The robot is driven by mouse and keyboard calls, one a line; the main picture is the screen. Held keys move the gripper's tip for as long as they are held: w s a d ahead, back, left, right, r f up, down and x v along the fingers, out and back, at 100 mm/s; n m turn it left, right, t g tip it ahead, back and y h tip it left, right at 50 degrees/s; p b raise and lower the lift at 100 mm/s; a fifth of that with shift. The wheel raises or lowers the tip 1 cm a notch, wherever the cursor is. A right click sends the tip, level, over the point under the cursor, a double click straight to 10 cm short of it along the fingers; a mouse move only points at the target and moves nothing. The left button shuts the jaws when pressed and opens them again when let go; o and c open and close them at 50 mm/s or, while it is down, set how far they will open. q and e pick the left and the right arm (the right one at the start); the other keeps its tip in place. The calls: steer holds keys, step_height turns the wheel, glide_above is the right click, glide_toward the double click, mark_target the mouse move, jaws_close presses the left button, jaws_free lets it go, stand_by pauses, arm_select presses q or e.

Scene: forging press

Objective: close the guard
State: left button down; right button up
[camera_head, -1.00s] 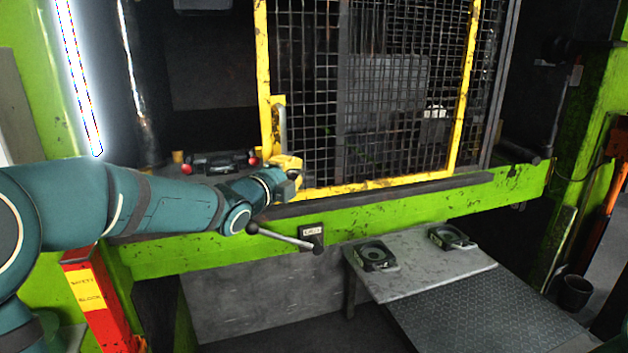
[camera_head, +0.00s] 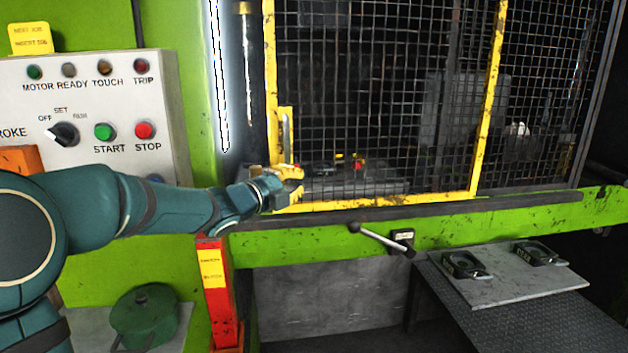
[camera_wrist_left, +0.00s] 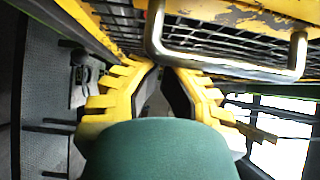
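The guard (camera_head: 380,203) is a black mesh panel in a yellow frame on the front of the press. It stands with its left upright near the green left post, and its mesh covers much of the opening. Its upright metal handle (camera_head: 287,132) is on the left upright. The handle also shows as a bent bar in the left wrist view (camera_wrist_left: 225,62). My left gripper (camera_head: 292,173) is at the handle's lower end. In the wrist view its yellow fingers converge and look shut, with the tips close to the bar; contact is unclear. My right gripper is out of view.
A control panel (camera_head: 95,100) with lamps and buttons is at the left. A red safety block (camera_head: 220,295) stands below my left arm. A grey table (camera_head: 505,275) with two dark blocks stands lower right.

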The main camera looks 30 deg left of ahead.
arm_select(q)
steer(key=s+a, duration=0.4)
steer(key=a, duration=0.2)
steer(key=shift+s+a+p, duration=0.15)
steer(key=shift+p, duration=0.25)
steer(key=shift+r, duration=0.1)
